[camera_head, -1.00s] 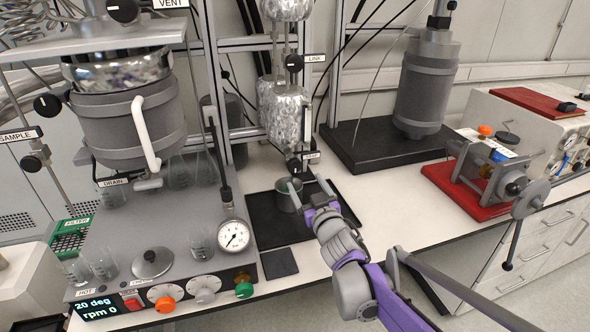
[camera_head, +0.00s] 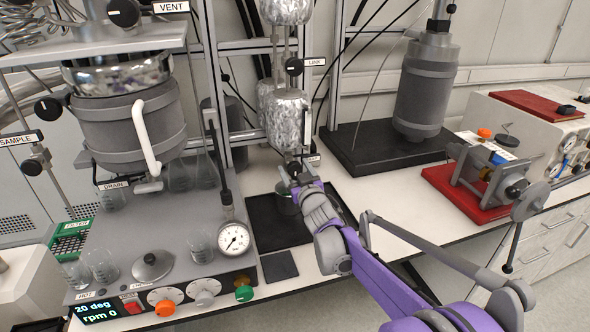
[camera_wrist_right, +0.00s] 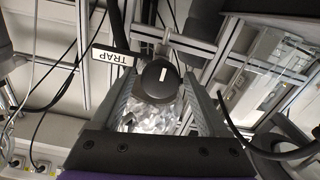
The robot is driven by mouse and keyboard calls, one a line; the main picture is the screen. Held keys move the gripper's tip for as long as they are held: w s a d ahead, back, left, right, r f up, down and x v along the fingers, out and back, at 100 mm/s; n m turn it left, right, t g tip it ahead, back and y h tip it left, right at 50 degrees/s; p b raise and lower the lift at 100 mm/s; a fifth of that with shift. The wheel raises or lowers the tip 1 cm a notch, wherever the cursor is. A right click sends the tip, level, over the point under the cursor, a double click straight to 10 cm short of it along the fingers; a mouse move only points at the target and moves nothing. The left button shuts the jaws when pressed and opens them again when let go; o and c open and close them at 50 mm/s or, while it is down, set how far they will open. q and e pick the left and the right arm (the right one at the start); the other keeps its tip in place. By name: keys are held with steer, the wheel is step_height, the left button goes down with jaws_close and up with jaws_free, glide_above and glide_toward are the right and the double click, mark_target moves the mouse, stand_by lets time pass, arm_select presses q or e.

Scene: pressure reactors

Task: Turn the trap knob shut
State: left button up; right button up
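The trap knob (camera_wrist_right: 158,80) is a round black knob with a short white mark running upright in the right wrist view. Its white TRAP label (camera_wrist_right: 113,57) is beside it to the left. My right gripper (camera_wrist_right: 158,84) is open, with one finger on each side of the knob and the knob between the fingertips. I cannot tell whether they touch it. In the head view my right gripper (camera_head: 293,176) is at the bottom of the foil-wrapped trap (camera_head: 286,118) and largely hides the knob. My left gripper is not in view.
The reactor panel with a pressure gauge (camera_head: 234,238) is to the left. A red-based stand with a crank (camera_head: 465,190) is to the right.

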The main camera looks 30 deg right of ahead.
jaws_close()
steer(key=shift+m, duration=0.4)
steer(key=m, duration=0.3)
steer(key=m+b, duration=0.1)
steer(key=m, duration=0.4)
steer(key=shift+d, duration=0.1)
steer(key=m, duration=0.4)
steer(key=shift+f+m, duration=0.1)
steer(key=shift+m, duration=2.5)
